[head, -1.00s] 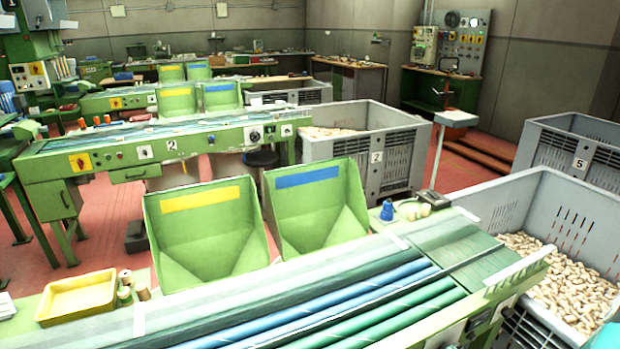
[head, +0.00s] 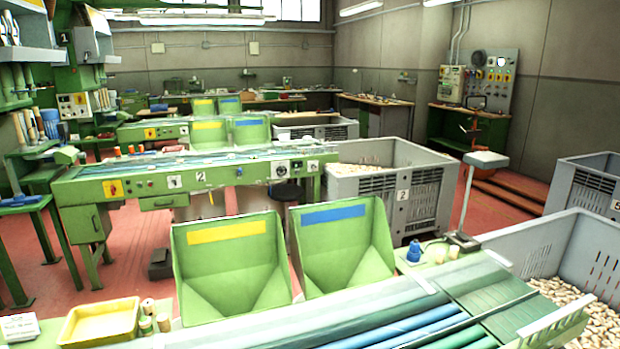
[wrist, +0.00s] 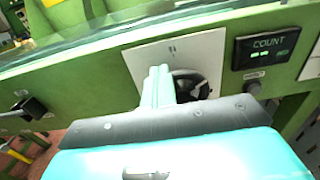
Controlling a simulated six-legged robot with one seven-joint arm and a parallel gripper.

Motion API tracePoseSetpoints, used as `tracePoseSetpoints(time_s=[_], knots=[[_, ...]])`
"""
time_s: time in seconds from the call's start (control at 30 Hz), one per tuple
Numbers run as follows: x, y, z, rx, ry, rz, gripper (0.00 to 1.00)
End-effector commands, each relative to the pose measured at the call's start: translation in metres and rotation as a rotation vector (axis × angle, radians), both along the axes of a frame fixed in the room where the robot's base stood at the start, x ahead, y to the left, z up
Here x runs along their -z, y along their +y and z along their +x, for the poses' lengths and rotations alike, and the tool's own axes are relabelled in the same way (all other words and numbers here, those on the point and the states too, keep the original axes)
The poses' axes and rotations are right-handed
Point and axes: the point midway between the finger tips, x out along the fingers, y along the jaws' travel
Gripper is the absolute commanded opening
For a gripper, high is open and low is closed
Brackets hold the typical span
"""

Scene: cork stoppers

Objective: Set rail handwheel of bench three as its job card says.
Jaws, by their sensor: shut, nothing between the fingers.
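In the wrist view a dark handwheel (wrist: 203,90) sits on a white plate (wrist: 140,64) on the green bench front. A small mark shows at the top of the plate, too blurred to read. My gripper (wrist: 158,72) is shut and empty, with its pale green fingers in front of the plate, covering the wheel's left part. I cannot tell whether they touch the wheel. The wheel's setting is not readable. The nearest bench (head: 500,290) fills the front of the head view; its number is not visible. No readable job card is in view.
A COUNT display (wrist: 268,47) is right of the wheel, with a small knob (wrist: 253,88) below it. A black switch (wrist: 28,108) is at left. In the head view, bench two (head: 200,177), green hoppers (head: 232,265) and grey crates (head: 385,185) stand beyond.

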Motion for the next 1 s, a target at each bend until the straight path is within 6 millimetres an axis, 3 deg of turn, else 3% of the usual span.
tracePoseSetpoints(time_s=[1.0], knots=[[-0.004,-0.023,0.008,0.001,0.003,-0.001,0.00]])
